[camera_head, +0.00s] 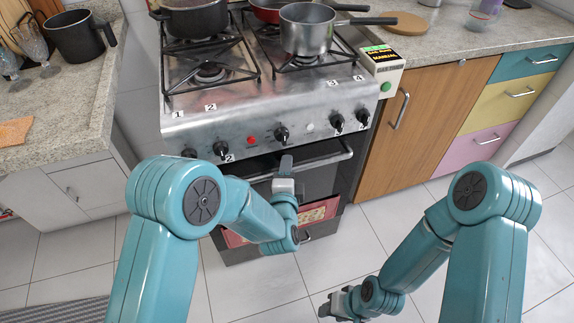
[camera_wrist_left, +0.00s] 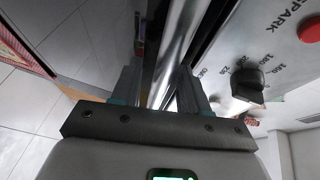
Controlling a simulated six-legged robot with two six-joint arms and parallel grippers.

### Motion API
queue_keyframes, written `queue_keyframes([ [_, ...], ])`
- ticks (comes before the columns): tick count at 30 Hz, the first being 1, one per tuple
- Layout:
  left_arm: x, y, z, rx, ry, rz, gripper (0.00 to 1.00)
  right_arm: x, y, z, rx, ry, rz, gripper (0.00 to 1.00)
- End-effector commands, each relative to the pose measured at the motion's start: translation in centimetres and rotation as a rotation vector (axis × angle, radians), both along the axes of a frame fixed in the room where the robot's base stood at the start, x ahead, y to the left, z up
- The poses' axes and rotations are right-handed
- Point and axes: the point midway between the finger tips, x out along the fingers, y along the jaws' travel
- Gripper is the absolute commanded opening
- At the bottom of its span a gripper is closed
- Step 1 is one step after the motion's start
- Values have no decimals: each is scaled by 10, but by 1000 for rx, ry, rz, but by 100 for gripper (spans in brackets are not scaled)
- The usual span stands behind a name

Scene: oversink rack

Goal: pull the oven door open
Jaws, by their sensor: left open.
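The oven (camera_head: 300,115) stands at the centre of the head view, with its door below the knob panel. The metal door handle (camera_head: 328,159) runs across the door top, with a dark band between it and the panel. My left gripper (camera_head: 286,163) is at the handle. In the left wrist view the handle bar (camera_wrist_left: 178,45) passes between the two open fingers (camera_wrist_left: 165,85). I cannot tell whether they touch it. My left arm hides much of the door. My right gripper (camera_head: 335,303) hangs low over the floor, away from the oven; its jaw state is unclear.
Pots, including a silver pot (camera_head: 307,30), sit on the stove top. A wooden cabinet (camera_head: 425,115) stands right of the oven and a white cabinet (camera_head: 75,185) left. A red patterned cloth (camera_head: 318,212) shows low at the door. The tiled floor (camera_head: 350,255) in front looks clear.

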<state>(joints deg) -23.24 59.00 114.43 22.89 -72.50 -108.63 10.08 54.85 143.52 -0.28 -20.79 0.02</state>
Motion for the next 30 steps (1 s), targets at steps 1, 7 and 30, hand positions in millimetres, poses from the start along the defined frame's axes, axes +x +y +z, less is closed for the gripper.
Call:
queue_keyframes([
  [1,-1,0,-1,0,1,0,44,0,0,0,0,0,0,43],
  [7,-3,-1,-1,0,1,0,44,0,0,0,0,0,0,43],
  [30,-4,-4,-5,9,-22,-2,0,0,0,-8,0,0,0,43],
])
